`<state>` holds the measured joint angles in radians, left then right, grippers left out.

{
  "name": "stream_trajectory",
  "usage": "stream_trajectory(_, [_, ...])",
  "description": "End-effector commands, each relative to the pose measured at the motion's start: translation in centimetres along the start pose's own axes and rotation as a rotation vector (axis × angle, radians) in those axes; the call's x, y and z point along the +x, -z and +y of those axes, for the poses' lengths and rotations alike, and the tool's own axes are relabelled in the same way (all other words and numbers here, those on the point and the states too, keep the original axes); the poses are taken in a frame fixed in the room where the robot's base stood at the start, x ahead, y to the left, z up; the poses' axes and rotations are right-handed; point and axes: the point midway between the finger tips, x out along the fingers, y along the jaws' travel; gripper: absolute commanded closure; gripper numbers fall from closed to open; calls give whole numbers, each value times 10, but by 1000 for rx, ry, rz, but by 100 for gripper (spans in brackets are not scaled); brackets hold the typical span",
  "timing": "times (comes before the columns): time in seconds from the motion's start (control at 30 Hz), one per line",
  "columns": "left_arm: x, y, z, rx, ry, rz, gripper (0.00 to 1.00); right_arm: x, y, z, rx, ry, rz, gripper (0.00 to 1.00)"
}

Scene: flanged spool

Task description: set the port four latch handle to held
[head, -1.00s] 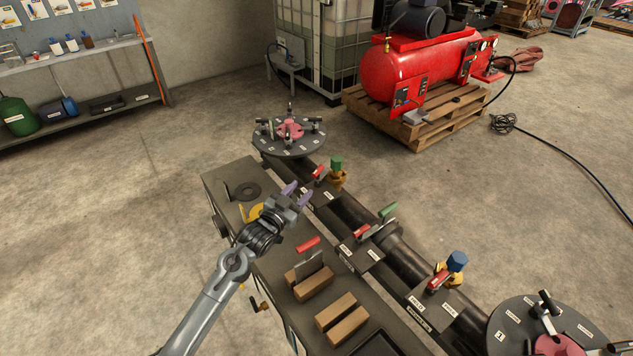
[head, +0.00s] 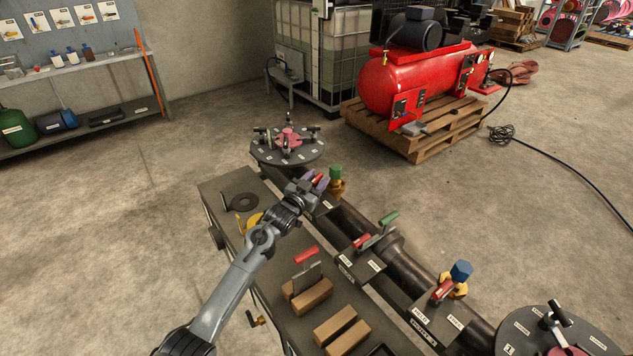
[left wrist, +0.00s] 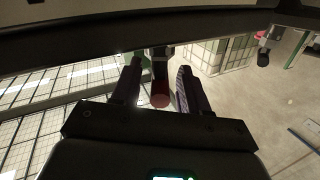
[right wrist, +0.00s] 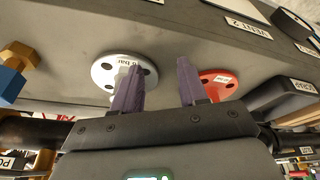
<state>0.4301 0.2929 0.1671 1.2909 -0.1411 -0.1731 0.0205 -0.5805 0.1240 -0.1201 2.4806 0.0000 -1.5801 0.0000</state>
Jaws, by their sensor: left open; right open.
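My left gripper (head: 317,181) is open at the far red latch handle (head: 320,177), beside a green-capped brass valve (head: 336,178) on the pipe. In the left wrist view the red grip (left wrist: 160,95) lies between the two open fingers; I cannot tell whether they touch it. Two more red latch handles stand along the pipe, a middle one (head: 361,241) and a near one (head: 443,290). The port labels are too small to tell which is port four. My right gripper (right wrist: 158,80) is open and empty, outside the head view.
A bench (head: 228,187) bears a dark ring, wooden blocks (head: 312,296) and a red-handled tool (head: 307,256). A round flange (head: 287,150) with clamps stands at the pipe's far end. The right wrist view shows a white disc (right wrist: 108,72) and a red disc (right wrist: 219,84) near the fingers.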

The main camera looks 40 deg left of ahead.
Motion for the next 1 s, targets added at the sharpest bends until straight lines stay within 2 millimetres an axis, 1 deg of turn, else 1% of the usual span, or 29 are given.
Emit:
stream_trajectory(0.3, [2,0,0,0,0,0,56,0,0,-1,4,3,1,57])
stream_trajectory(0.47, [2,0,0,0,0,0,80,0,0,-2,6,5,1,57])
stream_trajectory(0.5, [2,0,0,0,0,0,86,0,0,-2,7,5,1,57])
stream_trajectory(0.6, [2,0,0,0,0,0,100,0,0,-2,7,5,1,57])
stream_trajectory(0.83, [2,2,-2,3,-26,5,100,-3,2,-1,6,5,1,57])
stream_trajectory(1.0, [2,2,-4,7,-158,31,100,-8,3,0,4,3,0,57])
